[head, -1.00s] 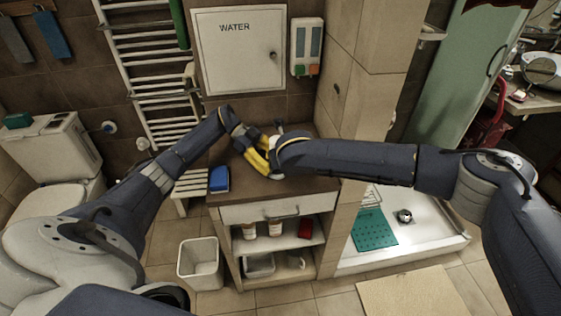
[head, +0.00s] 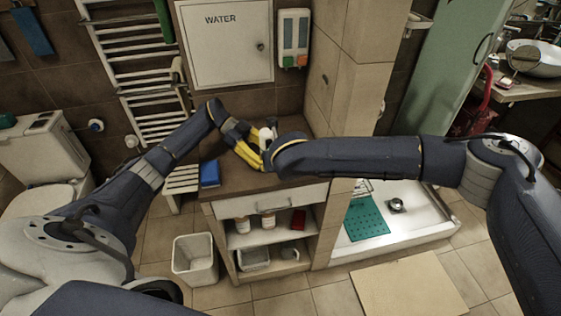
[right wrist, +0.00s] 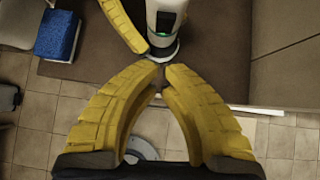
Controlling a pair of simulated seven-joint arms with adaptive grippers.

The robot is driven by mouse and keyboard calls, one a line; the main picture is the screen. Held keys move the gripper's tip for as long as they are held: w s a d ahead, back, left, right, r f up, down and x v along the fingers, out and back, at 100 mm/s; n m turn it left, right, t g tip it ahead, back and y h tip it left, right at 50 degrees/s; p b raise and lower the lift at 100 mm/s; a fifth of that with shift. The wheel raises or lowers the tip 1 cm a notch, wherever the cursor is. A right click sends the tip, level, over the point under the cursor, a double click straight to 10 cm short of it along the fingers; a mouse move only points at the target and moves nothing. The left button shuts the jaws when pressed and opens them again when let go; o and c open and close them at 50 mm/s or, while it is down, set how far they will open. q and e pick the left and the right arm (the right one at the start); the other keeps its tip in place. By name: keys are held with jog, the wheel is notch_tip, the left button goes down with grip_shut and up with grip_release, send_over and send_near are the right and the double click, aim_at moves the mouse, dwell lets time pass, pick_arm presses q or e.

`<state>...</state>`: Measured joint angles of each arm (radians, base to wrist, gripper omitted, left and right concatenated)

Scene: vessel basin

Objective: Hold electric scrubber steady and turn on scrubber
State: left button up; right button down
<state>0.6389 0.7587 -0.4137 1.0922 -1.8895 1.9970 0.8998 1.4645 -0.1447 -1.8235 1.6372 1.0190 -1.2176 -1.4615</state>
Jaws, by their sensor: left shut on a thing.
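The electric scrubber (head: 266,134) is white and stands above the wooden counter, partly hidden by my arms in the head view. The right wrist view shows its white body (right wrist: 165,42) at the top, with a dark panel and a small green light. My left gripper (head: 254,152) has yellow fingers and is shut on the scrubber; one of its fingers shows left of the body in the right wrist view. My right gripper (right wrist: 162,70) has its yellow fingertips almost together, empty, just below the scrubber's base in that view. In the head view its wrist hides its fingers.
A blue sponge-like block (head: 209,173) lies on the counter (head: 232,183) at left. Shelves below hold bottles and a red item. A white bin (head: 194,260) stands on the floor at left. A shower tray with a teal mat (head: 365,218) is at right.

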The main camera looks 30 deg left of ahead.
jog(key=v, duration=0.9)
jog(key=shift+s+d, duration=0.45)
jog(key=shift+s, duration=0.05)
jog(key=shift+f, duration=0.1)
pick_arm(q)
jog(key=o, duration=0.9)
